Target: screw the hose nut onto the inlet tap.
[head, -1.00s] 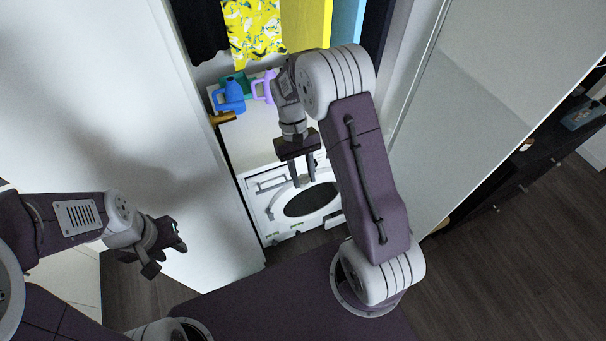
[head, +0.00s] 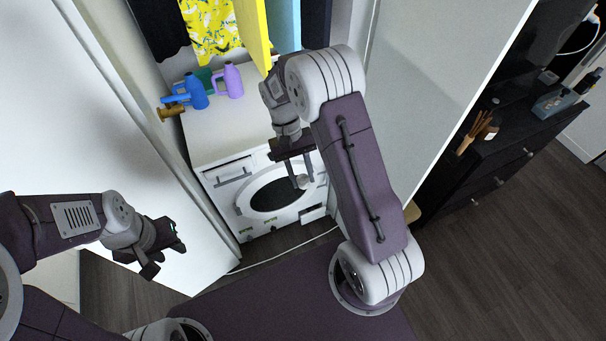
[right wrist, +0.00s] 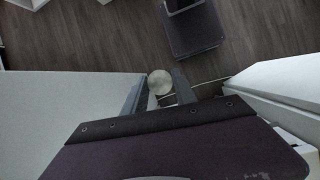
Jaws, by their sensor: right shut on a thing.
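The brass inlet tap (head: 171,111) sticks out at the back left, just left of the blue jug, in the head view. My right gripper (head: 300,180) is shut on a small round pale piece, apparently the hose nut (head: 302,182), in front of the washing machine (head: 222,174). In the right wrist view the nut (right wrist: 160,82) sits between the fingertips of the right gripper (right wrist: 160,90), its face a pale disc. The nut is well to the right of the tap and apart from it. My left gripper (head: 167,256) is open and empty at lower left.
A blue jug (head: 195,90), a purple jug (head: 233,80) and a green one behind stand on the washer top near the tap. Clothes (head: 210,30) hang above. White panels flank the opening. A thin white line, perhaps the hose (head: 290,255), crosses the floor.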

